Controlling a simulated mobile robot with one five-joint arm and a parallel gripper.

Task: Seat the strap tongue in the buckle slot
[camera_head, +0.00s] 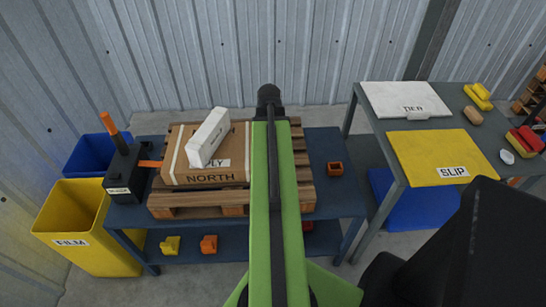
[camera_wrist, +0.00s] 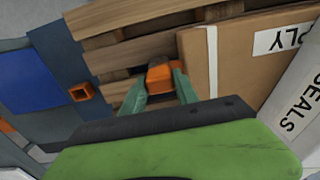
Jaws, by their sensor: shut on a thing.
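My gripper (camera_wrist: 160,84) shows in the wrist view with its two teal fingers shut on a small orange piece (camera_wrist: 158,77), which looks like the strap tongue. It is held beside the cardboard box and over the pallet slats; I cannot tell whether it touches them. A hollow orange square piece, which looks like the buckle with its slot (camera_head: 335,169), lies on the blue bench right of the pallet. It also shows at the left of the wrist view (camera_wrist: 82,92), apart from my gripper. In the head view my green arm hides the gripper and held piece.
The cardboard box (camera_head: 205,178) with a white carton (camera_head: 209,138) on top sits on a wooden pallet (camera_head: 198,212). A black tool with an orange handle (camera_head: 122,172) stands left of it. A grey table (camera_head: 376,142) is at right. The bench around the hollow square is clear.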

